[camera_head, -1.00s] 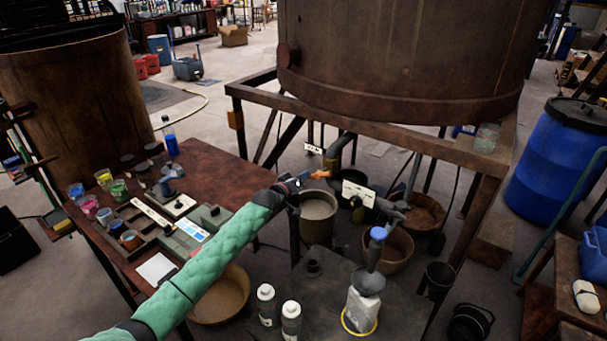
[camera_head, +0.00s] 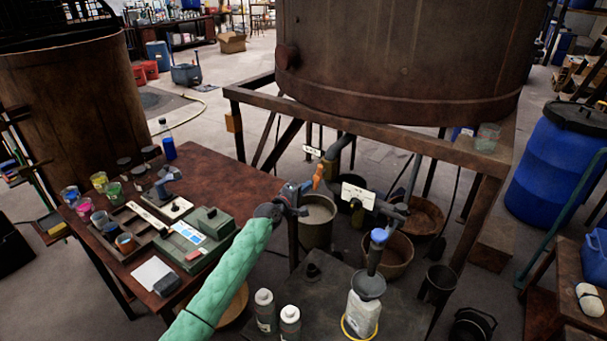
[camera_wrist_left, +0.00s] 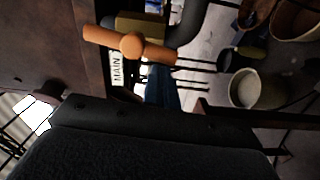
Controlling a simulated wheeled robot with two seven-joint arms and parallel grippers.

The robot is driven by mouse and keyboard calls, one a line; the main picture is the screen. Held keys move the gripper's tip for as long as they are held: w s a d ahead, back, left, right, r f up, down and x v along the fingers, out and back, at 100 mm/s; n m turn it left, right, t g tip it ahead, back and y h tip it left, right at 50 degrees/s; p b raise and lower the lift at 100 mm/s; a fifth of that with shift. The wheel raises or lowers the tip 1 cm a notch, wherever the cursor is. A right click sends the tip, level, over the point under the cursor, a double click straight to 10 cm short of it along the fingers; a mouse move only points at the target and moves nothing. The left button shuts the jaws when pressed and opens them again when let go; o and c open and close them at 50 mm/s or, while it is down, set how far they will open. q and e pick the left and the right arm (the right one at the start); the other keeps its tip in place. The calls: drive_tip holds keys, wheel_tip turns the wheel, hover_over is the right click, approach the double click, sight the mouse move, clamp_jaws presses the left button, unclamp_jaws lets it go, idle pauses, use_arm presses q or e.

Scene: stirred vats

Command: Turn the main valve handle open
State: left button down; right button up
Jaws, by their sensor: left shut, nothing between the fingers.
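The main valve handle (camera_head: 319,176) is a small orange lever on the pipework under the big rusty vat. In the head view it stands steeply tilted, close to upright. In the left wrist view the orange handle (camera_wrist_left: 132,45) lies across the picture beside a white label reading MAIN (camera_wrist_left: 117,69) and a brass-coloured valve body (camera_wrist_left: 142,25). My left gripper (camera_head: 303,186) is shut and empty, just left of the handle. Whether its tips touch the handle I cannot tell. My right gripper is out of view.
The brown side table (camera_head: 225,165) with jars and boxes stands left of my arm. A dark front table (camera_head: 325,300) holds bottles and a funnel on a jug (camera_head: 365,305). Buckets stand beneath the vat's frame (camera_head: 360,128). A blue barrel (camera_head: 545,165) stands at the right.

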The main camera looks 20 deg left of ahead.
use_arm(q)
drive_tip(key=shift+s+d+f+n, duration=0.15)
drive_tip(key=shift+d+n, duration=0.1)
drive_tip(key=shift+n, duration=0.35)
drive_tip(key=shift+a, duration=0.15)
